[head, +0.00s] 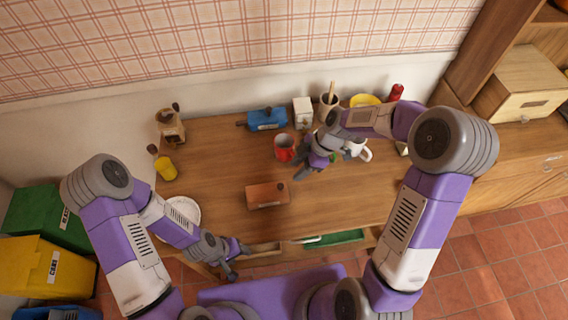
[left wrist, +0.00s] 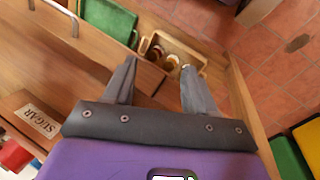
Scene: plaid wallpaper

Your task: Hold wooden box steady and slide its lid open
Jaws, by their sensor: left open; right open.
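The wooden box (head: 267,195) is reddish-brown and sits closed on the middle of the wooden table. In the left wrist view the box (left wrist: 35,120) shows at the left edge with a SUGAR label. My left gripper (head: 239,262) is open and empty by the table's front edge, below and left of the box and apart from it. In the left wrist view its fingers (left wrist: 159,66) are spread over an open drawer. My right gripper (head: 299,165) is open, above and right of the box and near the red mug (head: 285,147), not touching the box.
The open drawer (left wrist: 203,62) holds small items; a green-lined one (head: 340,238) is beside it. A plate (head: 183,210) lies at the left of the table. A blue object (head: 267,119), white box (head: 302,111) and yellow bowl (head: 365,100) stand at the back. Bare tabletop surrounds the box.

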